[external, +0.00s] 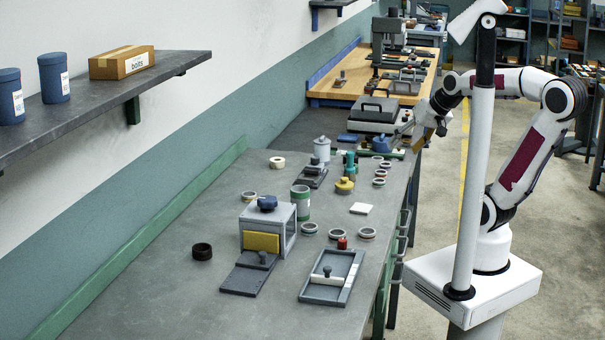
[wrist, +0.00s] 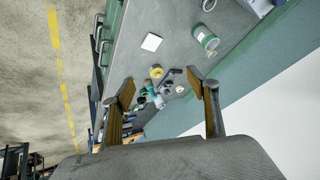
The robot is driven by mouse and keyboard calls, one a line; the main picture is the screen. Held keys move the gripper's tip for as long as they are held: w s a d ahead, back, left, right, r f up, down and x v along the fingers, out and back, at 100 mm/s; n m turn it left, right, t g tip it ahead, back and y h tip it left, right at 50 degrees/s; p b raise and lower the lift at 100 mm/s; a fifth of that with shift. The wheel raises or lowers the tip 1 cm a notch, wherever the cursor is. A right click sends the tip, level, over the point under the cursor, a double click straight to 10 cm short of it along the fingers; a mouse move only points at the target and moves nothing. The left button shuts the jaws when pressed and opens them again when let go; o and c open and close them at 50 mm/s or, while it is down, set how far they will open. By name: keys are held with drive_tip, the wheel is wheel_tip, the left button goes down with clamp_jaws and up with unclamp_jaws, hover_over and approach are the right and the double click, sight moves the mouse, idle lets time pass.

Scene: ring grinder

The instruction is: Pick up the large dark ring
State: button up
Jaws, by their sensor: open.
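The large dark ring (external: 202,251) lies flat on the grey bench at the left, apart from the other items, left of the grey box with the yellow plate. I cannot make it out in the wrist view. My gripper shows in the wrist view (wrist: 161,88) with its two fingers wide apart and nothing between them that they touch. In the external view my arm's end is over the far right part of the bench, well away from the dark ring.
The grey box (external: 284,215) with a blue knob stands right of the dark ring. A green cylinder (external: 301,203), several lighter rings (external: 367,233) and a sliding tray (external: 332,277) are nearby. A wall shelf (external: 95,98) overhangs the left side. The bench around the dark ring is clear.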

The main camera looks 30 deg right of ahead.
drive_tip(key=w+a+r+m+t+y, duration=0.1)
drive_tip(key=w+a+r+m+y, duration=0.2)
drive_tip(key=w+a, duration=0.6)
drive_tip(key=w+a+r+m+t+y, duration=0.15)
drive_tip(key=w+a+r+m, duration=0.25)
drive_tip(key=w+a, duration=0.5)
drive_tip(key=w+a+f+m+t+y, duration=0.15)
drive_tip(key=a+m, duration=0.25)
drive_tip(key=a, duration=0.7)
drive_tip(key=w+a+f+m+t, duration=0.1)
drive_tip(key=w+a+m, duration=0.3)
drive_tip(key=a, duration=0.7)
drive_tip(key=s+a+f+m+h, duration=0.1)
drive_tip(key=s+a+f+m, duration=0.2)
drive_tip(key=a+f+m, duration=0.3)
drive_tip(key=s+a+f+m+h, duration=0.1)
drive_tip(key=s+a+f+m, duration=0.2)
drive_tip(key=a, duration=0.5)
drive_tip(key=s+a+f+m+h, duration=0.1)
drive_tip(key=s+f+m, duration=0.1)
drive_tip(key=f, duration=0.3)
drive_tip(key=s+a+f+m+t+h, duration=0.1)
drive_tip(key=s+a+f+m, duration=0.1)
drive_tip(key=s+f, duration=0.3)
drive_tip(key=s+a+f+m+h, duration=0.1)
drive_tip(key=s+a+f+m, duration=0.1)
drive_tip(key=s+f+m, duration=0.2)
wheel_tip(320, 180, down, 3)
drive_tip(key=shift+h, duration=0.4)
